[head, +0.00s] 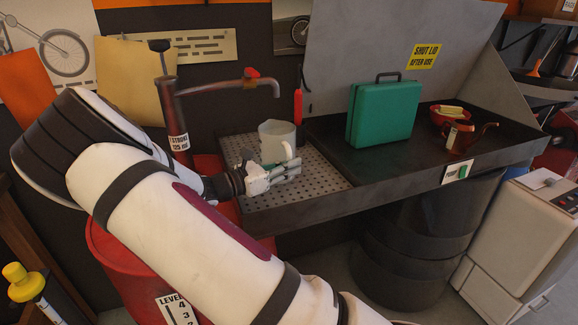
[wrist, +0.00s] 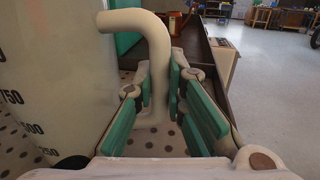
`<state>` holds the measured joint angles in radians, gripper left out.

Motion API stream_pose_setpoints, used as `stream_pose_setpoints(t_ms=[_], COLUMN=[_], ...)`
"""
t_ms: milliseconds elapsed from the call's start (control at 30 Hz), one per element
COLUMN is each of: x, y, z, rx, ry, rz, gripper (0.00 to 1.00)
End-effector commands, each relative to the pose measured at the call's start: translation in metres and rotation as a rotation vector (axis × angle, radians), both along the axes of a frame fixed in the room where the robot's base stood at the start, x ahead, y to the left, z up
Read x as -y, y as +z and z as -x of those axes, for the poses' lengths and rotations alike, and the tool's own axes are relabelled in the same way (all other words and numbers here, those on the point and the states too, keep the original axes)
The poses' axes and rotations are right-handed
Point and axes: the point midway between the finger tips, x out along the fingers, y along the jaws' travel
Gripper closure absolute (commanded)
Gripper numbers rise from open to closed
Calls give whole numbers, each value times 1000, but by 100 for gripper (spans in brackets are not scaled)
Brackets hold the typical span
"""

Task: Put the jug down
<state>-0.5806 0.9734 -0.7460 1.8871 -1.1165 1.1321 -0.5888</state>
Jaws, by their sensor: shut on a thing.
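A whitish jug (head: 277,141) stands upright over the perforated grate (head: 322,182) at the left of the dark metal basin. In the wrist view the jug's wall (wrist: 45,75) with dark volume marks fills the left side, and its pale handle (wrist: 157,60) runs down between the green finger pads. My gripper (head: 285,172) is at the jug's right side, and in the wrist view my gripper (wrist: 168,95) is shut on the handle. The jug's base looks at or very near the grate; contact cannot be told for sure.
A green case (head: 384,112) stands right of the jug in the basin. A red bowl (head: 449,113) with yellow things and a brown copper-coloured can (head: 460,136) are farther right. A pump tap (head: 250,84) overhangs behind the jug. Bare grate lies in front of the jug.

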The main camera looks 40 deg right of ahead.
Motion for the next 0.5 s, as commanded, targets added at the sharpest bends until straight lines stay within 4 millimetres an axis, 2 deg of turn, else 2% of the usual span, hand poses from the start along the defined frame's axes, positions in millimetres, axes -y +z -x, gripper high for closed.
stream_pose_setpoints(t_ms=[233, 267, 300, 333, 500], x=[0, 0, 0, 0, 0], y=[-2, -2, -2, -2, -2], z=[0, 0, 0, 0, 0], rx=[0, 0, 0, 0, 0], ry=[0, 0, 0, 0, 0], rz=[1, 0, 0, 0, 0], gripper=[100, 82, 73, 68, 68])
